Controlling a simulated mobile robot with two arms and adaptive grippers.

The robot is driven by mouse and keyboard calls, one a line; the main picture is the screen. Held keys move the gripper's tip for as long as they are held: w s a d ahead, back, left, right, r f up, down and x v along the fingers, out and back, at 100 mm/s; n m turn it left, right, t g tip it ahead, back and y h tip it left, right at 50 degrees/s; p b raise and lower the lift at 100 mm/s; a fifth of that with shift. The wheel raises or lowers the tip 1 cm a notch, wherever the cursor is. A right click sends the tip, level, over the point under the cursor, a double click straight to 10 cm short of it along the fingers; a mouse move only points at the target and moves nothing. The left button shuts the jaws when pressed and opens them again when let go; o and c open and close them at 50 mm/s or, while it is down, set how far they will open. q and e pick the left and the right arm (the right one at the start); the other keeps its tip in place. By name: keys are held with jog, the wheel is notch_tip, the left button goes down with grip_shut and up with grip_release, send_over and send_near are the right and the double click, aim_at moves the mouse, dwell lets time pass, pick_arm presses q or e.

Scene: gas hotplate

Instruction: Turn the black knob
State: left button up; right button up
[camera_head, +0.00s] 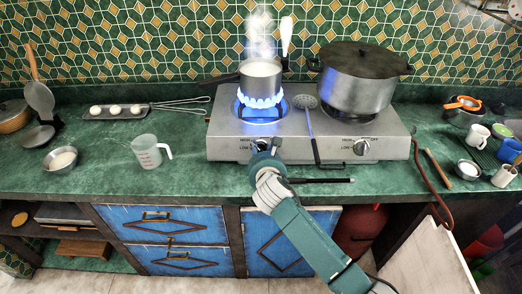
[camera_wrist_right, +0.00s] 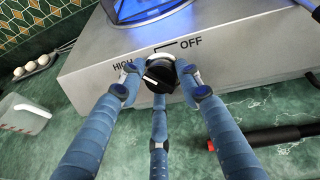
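The black knob (camera_wrist_right: 160,74) is on the sloped front of the gas hotplate (camera_head: 228,140), on its left side. In the right wrist view its white mark points to the left, on the side of the HIGH label; OFF is at the upper right. My right gripper (camera_wrist_right: 160,80) reaches the knob from the front, with blue fingers to its left, right and below. The fingertips close around the knob and partly hide it. In the head view, my right gripper (camera_head: 263,154) covers most of the knob. My left gripper is not in view.
A blue flame (camera_head: 262,101) burns under a steaming saucepan (camera_head: 261,73) on the left burner. A large lidded pot (camera_head: 358,78) stands on the right. A black-handled tool (camera_head: 322,180) lies right of the gripper. A measuring cup (camera_head: 148,152) stands left.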

jog(key=shift+w+r, duration=0.1)
jog(key=shift+r, duration=0.05)
jog(key=shift+c, duration=1.2)
jog(key=shift+r, duration=0.15)
